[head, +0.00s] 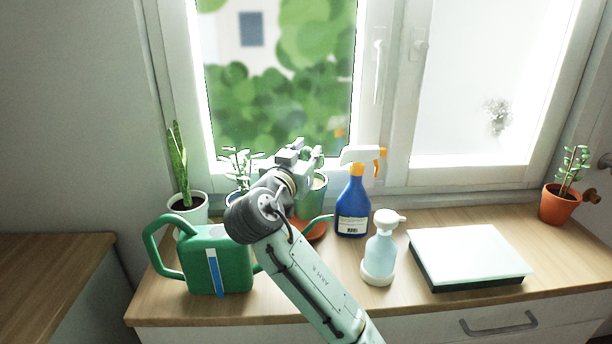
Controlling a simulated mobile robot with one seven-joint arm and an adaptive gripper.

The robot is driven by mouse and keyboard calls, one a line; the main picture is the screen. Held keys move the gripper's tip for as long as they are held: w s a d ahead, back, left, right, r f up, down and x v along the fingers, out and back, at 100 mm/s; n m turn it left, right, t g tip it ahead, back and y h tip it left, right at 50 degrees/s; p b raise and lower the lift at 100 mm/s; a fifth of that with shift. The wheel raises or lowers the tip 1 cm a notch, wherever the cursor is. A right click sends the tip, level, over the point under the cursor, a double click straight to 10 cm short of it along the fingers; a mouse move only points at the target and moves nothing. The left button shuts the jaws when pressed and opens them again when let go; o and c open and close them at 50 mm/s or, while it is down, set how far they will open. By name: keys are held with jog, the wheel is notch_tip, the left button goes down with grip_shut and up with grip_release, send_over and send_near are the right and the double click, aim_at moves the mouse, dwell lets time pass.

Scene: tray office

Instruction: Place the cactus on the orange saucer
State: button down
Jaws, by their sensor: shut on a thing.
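My gripper (306,158) is at the back of the counter, in front of the window, and is shut on the cactus. The cactus's green pot (316,196) shows just below and behind the gripper; the plant itself is mostly hidden by the gripper. The orange saucer (317,232) lies on the counter under the pot, largely hidden by my arm and the pot. I cannot tell whether the pot touches the saucer or hangs above it.
A green watering can (221,263) stands left of my arm, its spout reaching behind it. A snake plant (188,207) and a blue-potted plant (237,163) stand behind. A blue spray bottle (353,205), soap dispenser (380,252), flat white-topped box (468,254) and orange-potted plant (558,205) stand right.

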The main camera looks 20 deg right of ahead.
jog(key=shift+f+b, duration=0.6)
jog(key=shift+f, duration=1.4)
jog(key=shift+f, duration=0.15)
jog(key=c, duration=1.4)
grip_release()
jog(key=shift+o, duration=0.2)
jog(key=shift+a, duration=0.1)
jog(key=b+v, duration=0.4)
jog(key=v, duration=0.8)
